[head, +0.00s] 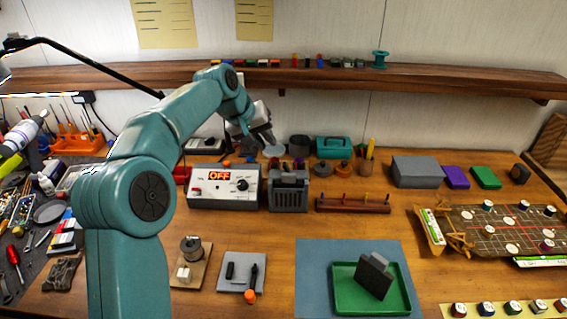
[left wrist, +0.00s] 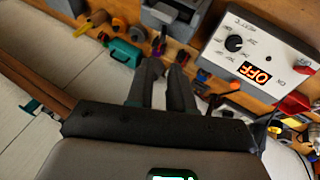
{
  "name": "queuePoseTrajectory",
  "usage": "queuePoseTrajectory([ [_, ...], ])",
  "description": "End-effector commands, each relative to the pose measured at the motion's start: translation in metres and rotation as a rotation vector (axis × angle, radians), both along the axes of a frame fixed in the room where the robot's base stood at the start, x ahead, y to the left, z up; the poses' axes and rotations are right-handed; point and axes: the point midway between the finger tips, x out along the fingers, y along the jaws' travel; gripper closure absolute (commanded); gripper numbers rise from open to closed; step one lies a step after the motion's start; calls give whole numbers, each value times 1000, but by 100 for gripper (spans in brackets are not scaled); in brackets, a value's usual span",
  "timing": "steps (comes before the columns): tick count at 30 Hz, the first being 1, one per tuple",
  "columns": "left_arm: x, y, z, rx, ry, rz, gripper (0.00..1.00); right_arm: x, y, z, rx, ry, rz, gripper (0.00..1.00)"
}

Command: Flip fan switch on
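A white control box (head: 222,195) with an orange display (head: 219,176) reading OFF and a dark knob stands at the back of the bench. The box also shows upside down at the upper right of the left wrist view (left wrist: 262,48), its display (left wrist: 254,72) again reading OFF. My left gripper (head: 270,143) is raised behind and to the right of the box, apart from it. In the left wrist view its two dark fingers (left wrist: 166,68) lie close together with nothing seen between them; whether they touch is unclear. I cannot make out a fan for certain. My right gripper is out of view.
A grey slotted unit (head: 289,192) stands right of the box, near a wooden rack (head: 352,204). A wooden shelf (head: 430,78) runs along the wall above. A green tray (head: 345,300) holds a dark block. Bench between rack and blue mat is clear.

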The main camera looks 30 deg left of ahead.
Motion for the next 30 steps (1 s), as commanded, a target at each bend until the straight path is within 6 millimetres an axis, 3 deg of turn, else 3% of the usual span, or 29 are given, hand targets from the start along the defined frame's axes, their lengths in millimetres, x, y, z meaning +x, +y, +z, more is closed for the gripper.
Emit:
queuePoseTrajectory([
  [9, 39, -9, -66, -2, 5, 0, 79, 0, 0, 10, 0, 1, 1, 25],
  [15, 58, -11, -94, 0, 3, 1, 79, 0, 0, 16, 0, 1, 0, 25],
  [21, 67, -12, -107, 0, 1, 1, 79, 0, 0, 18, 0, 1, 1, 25],
  [29, 68, -12, -108, 0, 1, 1, 79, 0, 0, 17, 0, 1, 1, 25],
  [30, 67, -12, -108, 0, 1, 1, 92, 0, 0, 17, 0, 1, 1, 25],
])
